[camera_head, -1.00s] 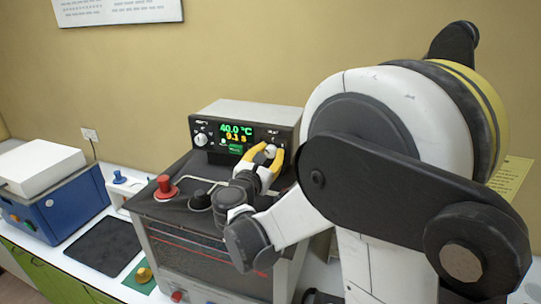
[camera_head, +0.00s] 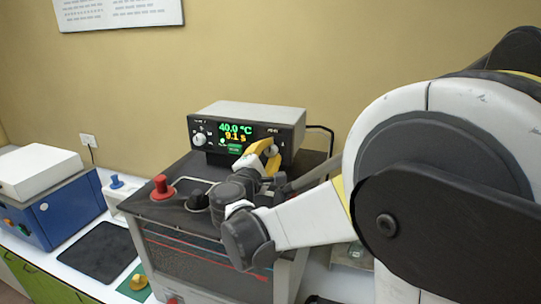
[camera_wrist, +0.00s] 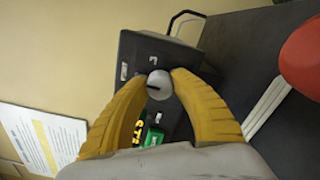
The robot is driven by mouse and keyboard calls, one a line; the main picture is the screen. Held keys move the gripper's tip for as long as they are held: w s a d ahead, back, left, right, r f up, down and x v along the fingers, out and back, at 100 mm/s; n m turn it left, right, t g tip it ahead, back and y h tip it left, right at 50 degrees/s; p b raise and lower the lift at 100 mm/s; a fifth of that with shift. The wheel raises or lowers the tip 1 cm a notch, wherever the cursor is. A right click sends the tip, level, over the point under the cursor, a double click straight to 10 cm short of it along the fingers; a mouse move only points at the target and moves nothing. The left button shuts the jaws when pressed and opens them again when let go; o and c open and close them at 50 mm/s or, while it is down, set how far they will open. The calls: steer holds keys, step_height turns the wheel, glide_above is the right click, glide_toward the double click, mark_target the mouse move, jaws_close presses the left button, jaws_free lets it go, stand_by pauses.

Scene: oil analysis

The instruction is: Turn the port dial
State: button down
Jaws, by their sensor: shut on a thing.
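The port dial (camera_wrist: 159,85) is a round silver knob with a dark slot on the black front of the control box (camera_head: 250,115). In the wrist view it lies between the two yellow fingertips of my gripper (camera_wrist: 160,84), which is shut on it. In the head view my gripper (camera_head: 268,152) reaches the right end of the box's front, and its fingers hide much of the dial. The display (camera_head: 236,130) reads 40.0 °C and 9.1 s.
Another silver knob (camera_head: 199,139) is at the display's left. A red knob (camera_head: 162,187) and black knobs stand on the apparatus top (camera_head: 180,210). A blue box (camera_head: 60,210) and a black mat (camera_head: 95,250) lie at the left.

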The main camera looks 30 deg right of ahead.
steer(key=m+b, duration=0.1)
steer(key=m, duration=0.4)
steer(key=shift+m, duration=0.3)
steer(key=m+b, duration=0.1)
steer(key=m, duration=0.4)
steer(key=shift+m, duration=0.3)
steer(key=c, duration=1)
jaws_free()
steer(key=v, duration=1.2)
